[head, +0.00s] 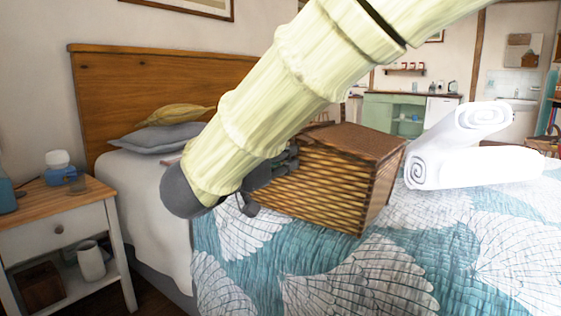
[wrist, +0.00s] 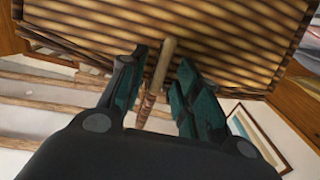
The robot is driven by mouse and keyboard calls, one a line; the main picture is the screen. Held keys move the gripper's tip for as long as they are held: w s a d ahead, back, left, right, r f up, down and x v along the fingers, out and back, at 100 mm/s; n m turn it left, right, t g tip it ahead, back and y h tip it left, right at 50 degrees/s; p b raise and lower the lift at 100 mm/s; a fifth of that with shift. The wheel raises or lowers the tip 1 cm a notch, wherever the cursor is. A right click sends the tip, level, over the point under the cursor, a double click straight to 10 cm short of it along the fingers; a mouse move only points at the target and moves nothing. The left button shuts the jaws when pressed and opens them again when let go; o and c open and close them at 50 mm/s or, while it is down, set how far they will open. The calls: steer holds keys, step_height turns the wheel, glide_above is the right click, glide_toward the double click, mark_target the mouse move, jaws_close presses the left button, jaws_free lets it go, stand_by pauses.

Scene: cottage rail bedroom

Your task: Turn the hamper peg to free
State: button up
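The wicker hamper (head: 330,180) is a woven box lying on the bed, with a brown lid. My gripper (head: 255,185) is at its left side, largely hidden behind my pale arm in the head view. In the wrist view, the hamper's woven wall (wrist: 180,30) fills the top. A wooden peg (wrist: 161,68) stands out from it, between the two fingers of my gripper (wrist: 160,80). The fingers are apart, with a visible gap on each side of the peg. The peg's lower part appears darker and wrapped or ridged.
The bed (head: 300,265) has a blue and white patterned cover. Rolled white towels (head: 460,150) lie right of the hamper. Pillows (head: 160,137) lie by the wooden headboard (head: 140,90). A nightstand (head: 65,210) with small items stands at the left.

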jaws_close()
steer(key=shift+m+p, duration=0.4)
steer(key=shift+p, duration=0.1)
steer(key=m, duration=1.1)
steer(key=f+m, duration=0.1)
steer(key=m, duration=0.5)
steer(key=shift+s+d, duration=0.2)
steer(key=shift+d, duration=0.05)
steer(key=shift+r+b, duration=0.1)
steer(key=shift+b, duration=0.2)
